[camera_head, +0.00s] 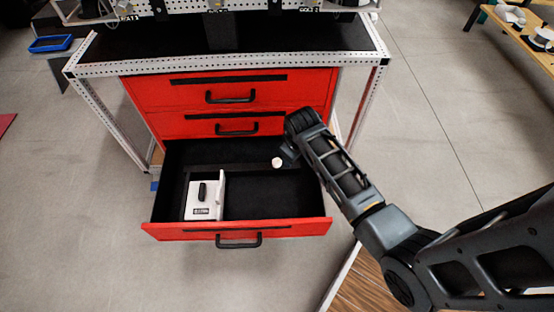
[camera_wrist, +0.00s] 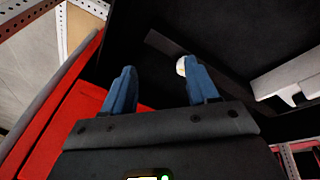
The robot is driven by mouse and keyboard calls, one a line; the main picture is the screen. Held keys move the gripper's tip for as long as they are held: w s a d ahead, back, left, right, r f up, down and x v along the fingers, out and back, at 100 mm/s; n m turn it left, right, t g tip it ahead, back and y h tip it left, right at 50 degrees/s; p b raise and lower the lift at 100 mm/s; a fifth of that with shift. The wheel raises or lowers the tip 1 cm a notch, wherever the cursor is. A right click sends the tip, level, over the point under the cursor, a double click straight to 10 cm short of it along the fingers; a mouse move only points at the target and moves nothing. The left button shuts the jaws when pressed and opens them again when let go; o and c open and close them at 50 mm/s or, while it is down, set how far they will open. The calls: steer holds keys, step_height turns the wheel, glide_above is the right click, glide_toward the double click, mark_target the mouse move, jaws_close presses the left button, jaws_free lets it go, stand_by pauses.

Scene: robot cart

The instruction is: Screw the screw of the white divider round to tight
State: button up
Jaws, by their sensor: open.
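The white divider (camera_head: 218,196) stands in the left part of the open bottom drawer, beside a white block with a black upright piece (camera_head: 202,192) on it. In the wrist view a white part (camera_wrist: 288,78) shows at the right edge. A small round white knob (camera_head: 277,162), possibly the screw, sits at the drawer's back right; it also shows in the wrist view (camera_wrist: 181,66). My gripper (camera_wrist: 160,70) is open, its blue fingers apart. The knob appears just inside the right fingertip and partly behind it; I cannot tell whether they touch.
The red drawer front (camera_head: 240,230) with its black handle stands pulled out. Two shut red drawers (camera_head: 228,90) are above it, under the black-topped cart (camera_head: 290,38). The drawer's right part is bare black floor (camera_head: 265,195). The drawer's right wall is close to my arm.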

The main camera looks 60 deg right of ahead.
steer(key=r+g+y, duration=0.1)
steer(key=g+y, duration=0.1)
glide_above(277, 161)
steer(key=shift+s+d+r+b, duration=0.15)
steer(key=shift+s+d+b, duration=0.1)
steer(key=shift+s+b, duration=0.05)
steer(key=shift+w+a+r+y, duration=0.2)
steer(key=shift+w+y, duration=0.1)
steer(key=shift+w, duration=0.05)
steer(key=shift+m, duration=0.3)
step_height(277, 161, down, 8)
steer(key=b, duration=0.4)
steer(key=shift+r, duration=0.15)
steer(key=shift+c, duration=0.3)
steer(key=c, duration=1)
steer(key=shift+r+m+p, duration=0.3)
steer(key=shift+m+p, duration=0.5)
steer(key=shift+p, duration=0.3)
steer(key=shift+f+m+p, duration=0.25)
steer(key=shift+m+p, duration=0.1)
steer(key=shift+m, duration=0.35)
